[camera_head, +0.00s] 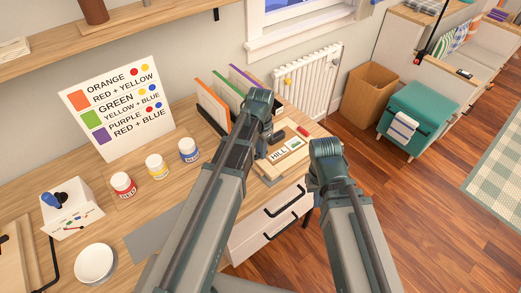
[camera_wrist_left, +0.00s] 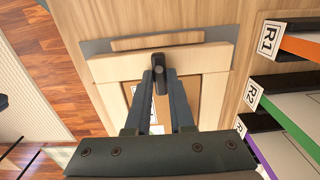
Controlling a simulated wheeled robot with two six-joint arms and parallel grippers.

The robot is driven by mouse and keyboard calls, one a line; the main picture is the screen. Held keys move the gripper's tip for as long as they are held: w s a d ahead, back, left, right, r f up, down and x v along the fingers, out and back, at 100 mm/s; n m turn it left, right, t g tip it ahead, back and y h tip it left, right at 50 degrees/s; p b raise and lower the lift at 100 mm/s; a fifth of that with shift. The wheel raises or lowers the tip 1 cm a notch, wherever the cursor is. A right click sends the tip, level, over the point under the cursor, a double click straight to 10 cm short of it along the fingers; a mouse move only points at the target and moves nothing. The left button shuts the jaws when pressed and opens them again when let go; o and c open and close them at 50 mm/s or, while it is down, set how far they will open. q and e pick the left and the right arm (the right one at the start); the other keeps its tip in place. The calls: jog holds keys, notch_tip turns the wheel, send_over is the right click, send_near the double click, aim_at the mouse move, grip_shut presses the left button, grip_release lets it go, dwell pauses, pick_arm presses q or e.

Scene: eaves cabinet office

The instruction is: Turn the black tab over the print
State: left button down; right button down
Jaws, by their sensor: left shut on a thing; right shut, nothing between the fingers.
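The wooden frame (camera_wrist_left: 222,60) lies flat on the desk in the left wrist view, and its print (camera_wrist_left: 138,98) shows in part inside it. The black tab (camera_wrist_left: 159,70) sits at the frame's inner edge. My left gripper (camera_wrist_left: 160,84) is shut on the tab, its two fingers either side of it. In the head view the frame (camera_head: 271,171) lies at the desk's right end, with a card marked HILL beside my left arm. That arm hides the tab there. My right gripper (camera_head: 318,190) is shut and empty, right of the desk end, its fingertips largely hidden.
Dividers with orange, green and purple edges (camera_head: 215,103) stand behind the frame, close to my left arm. Paint jars (camera_head: 155,166), a colour chart (camera_head: 118,108) and a white bowl (camera_head: 95,262) are further left. Drawers (camera_head: 265,222) are below; the floor right is open.

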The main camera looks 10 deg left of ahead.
dwell(0.3)
pick_arm(q)
jog(key=c, duration=0.8)
grip_release()
jog(key=shift+r, duration=0.15)
notch_tip(320, 180, up, 14)
jog(key=p, duration=1.3)
jog(key=shift+f+p, duration=0.2)
jog(key=shift+p, duration=0.2)
